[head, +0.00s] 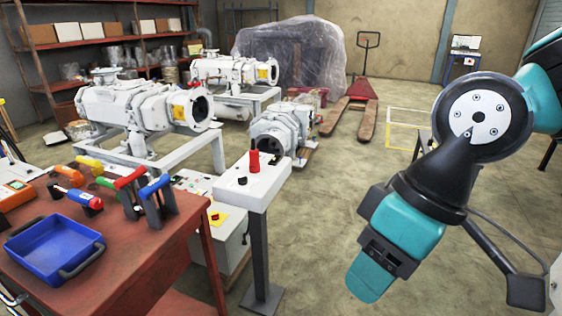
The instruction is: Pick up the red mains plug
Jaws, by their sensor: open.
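The red plug (254,158) stands upright on top of a white box (262,185) on a dark grey post, near the middle of the head view. A small black knob (242,181) sits on the same box beside it. My gripper (372,277) hangs at the lower right, teal and black, pointing down and to the left. It is well to the right of the plug and the post, touching neither. It is open, with nothing seen in it; the gap between the fingers is hard to make out.
A red-brown workbench (140,262) at left holds a blue tray (55,248) and several coloured-handled tools. White pumps (150,108) on frames stand behind. A control cabinet (222,222) with a yellow-and-red button is left of the post. A red pallet truck (364,92) stands farther back. The floor at centre right is clear.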

